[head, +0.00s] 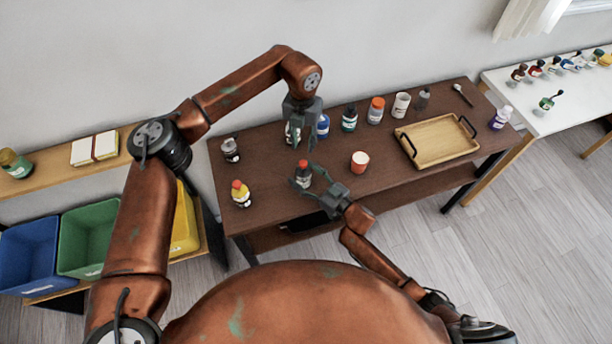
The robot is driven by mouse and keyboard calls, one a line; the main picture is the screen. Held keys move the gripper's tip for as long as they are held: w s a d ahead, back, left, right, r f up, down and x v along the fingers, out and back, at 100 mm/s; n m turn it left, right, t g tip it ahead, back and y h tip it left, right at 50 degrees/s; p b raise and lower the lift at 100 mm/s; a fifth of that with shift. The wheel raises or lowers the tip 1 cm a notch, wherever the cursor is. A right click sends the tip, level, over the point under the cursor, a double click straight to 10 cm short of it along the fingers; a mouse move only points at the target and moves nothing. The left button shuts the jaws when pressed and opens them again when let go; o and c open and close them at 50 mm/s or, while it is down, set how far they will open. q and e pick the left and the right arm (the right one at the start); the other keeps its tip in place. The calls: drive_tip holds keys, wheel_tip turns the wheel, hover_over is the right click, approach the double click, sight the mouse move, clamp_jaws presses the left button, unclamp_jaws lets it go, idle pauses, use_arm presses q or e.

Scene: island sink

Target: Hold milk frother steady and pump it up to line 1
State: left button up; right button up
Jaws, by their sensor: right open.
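I cannot tell for certain which item is the milk frother. A small dark bottle with a red cap (303,174) stands upright on the brown table (275,204). My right gripper (306,172) is open, with its fingers spread around this bottle from the right; contact cannot be made out. My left gripper (302,147) points down above and behind the same bottle. Whether the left fingers hold anything is unclear. A grey metallic container (230,150) stands at the table's left. No line marks are readable.
A wooden tray (437,141) lies at the right. Bins (88,238) stand left of the table.

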drive_tip(key=shift+c, duration=0.7)
drive_tip(key=c, duration=1.2)
